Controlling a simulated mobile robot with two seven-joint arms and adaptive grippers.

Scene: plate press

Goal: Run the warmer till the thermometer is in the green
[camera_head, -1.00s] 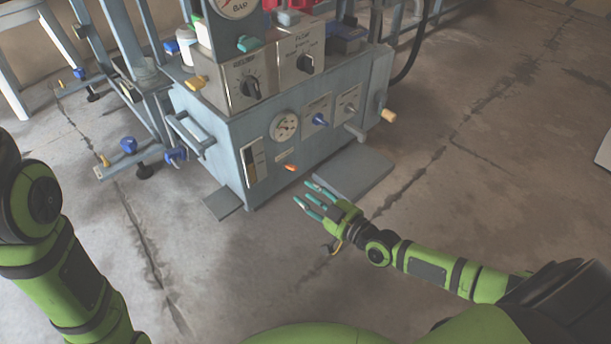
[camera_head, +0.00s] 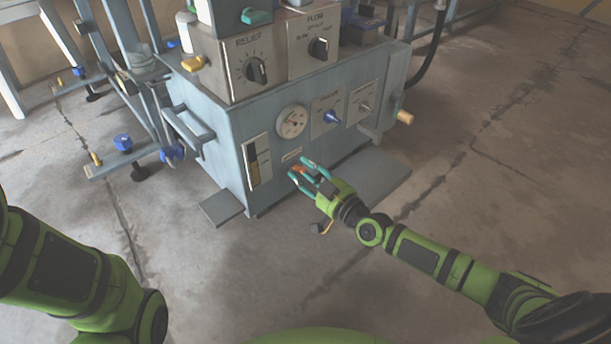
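The blue-grey press cabinet (camera_head: 229,125) stands ahead of me. A round white dial (camera_head: 292,121) is on its front; its needle and any green band are too small to read. A vertical gauge strip (camera_head: 258,160) sits left of the dial. A small orange control (camera_head: 299,172) is low on the front, below a small label. My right gripper (camera_head: 300,169) is open, its teal-tipped fingers spread on either side of the orange control in the picture; I cannot tell whether they touch it. My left gripper is out of view; only its arm shows at lower left.
A blue knob (camera_head: 331,116) and a grey knob (camera_head: 366,105) are right of the dial. The relief (camera_head: 256,70) and flow (camera_head: 319,47) knobs sit above. A tan-ended handle (camera_head: 404,117) juts out at right. Floor plates (camera_head: 222,207) lie at the cabinet's foot.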

